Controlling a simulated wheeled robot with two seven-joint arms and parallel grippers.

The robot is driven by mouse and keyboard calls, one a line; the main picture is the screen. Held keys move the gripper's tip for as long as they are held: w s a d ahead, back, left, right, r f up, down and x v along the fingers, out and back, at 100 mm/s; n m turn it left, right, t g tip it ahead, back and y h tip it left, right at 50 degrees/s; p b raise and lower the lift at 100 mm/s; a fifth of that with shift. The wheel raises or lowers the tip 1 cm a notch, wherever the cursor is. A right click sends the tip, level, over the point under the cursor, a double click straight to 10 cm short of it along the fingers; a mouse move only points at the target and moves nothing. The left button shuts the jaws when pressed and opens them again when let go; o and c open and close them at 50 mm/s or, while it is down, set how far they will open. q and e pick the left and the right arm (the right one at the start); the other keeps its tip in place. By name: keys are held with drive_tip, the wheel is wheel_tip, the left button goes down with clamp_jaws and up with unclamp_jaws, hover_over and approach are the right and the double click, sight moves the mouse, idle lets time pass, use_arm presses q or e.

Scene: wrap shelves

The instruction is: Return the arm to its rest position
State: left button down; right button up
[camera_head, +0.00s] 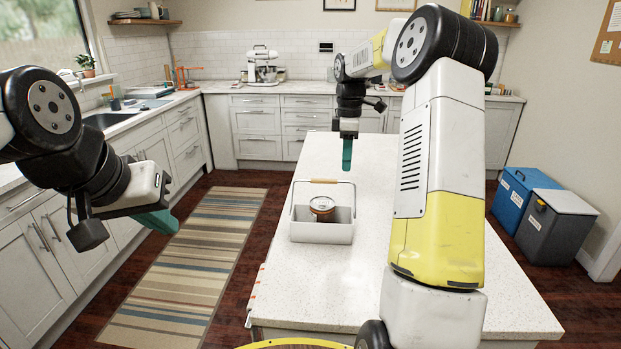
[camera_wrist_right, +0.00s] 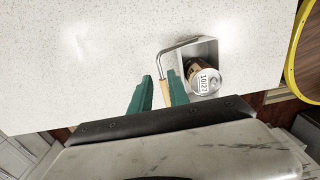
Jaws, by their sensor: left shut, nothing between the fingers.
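My left gripper (camera_head: 168,224) hangs at the left, over the floor beside the striped rug, its teal fingers shut and empty. My right gripper (camera_head: 347,165) points down above the island, just behind and right of a white caddy (camera_head: 320,232). In the right wrist view its two teal fingers (camera_wrist_right: 160,76) stand apart. The caddy's wooden handle grip (camera_wrist_right: 165,93) shows between them there, but the gripper does not close on it. The caddy stands on the island with its handle raised. A brown can with a pale lid (camera_head: 322,206) is in it, and also shows in the wrist view (camera_wrist_right: 204,82).
The white speckled island (camera_head: 500,300) is mostly bare around the caddy. Blue (camera_head: 520,195) and grey (camera_head: 555,225) bins stand right of it. Counters with a sink and a stand mixer (camera_head: 262,65) line the left and back. The striped rug (camera_head: 190,270) lies left of the island.

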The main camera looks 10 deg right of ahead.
drive_tip(key=s+a+r+m+t, duration=0.1)
drive_tip(key=s+a+r+m, duration=0.2)
drive_tip(key=s+r, duration=0.3)
drive_tip(key=s+a+r+m+t, duration=0.2)
drive_tip(key=s+a+r+m, duration=0.1)
drive_tip(key=s, duration=0.4)
drive_tip(key=s+a+f+m+t+y, duration=0.1)
drive_tip(key=s+m, duration=0.3)
drive_tip(key=s, duration=0.5)
drive_tip(key=s+a+f+m+t+y, duration=0.1)
drive_tip(key=s+a+m, duration=0.3)
drive_tip(key=s, duration=0.5)
drive_tip(key=shift+s+f+t, duration=0.15)
drive_tip(key=shift+s+t, duration=0.2)
drive_tip(key=shift+t, duration=0.25)
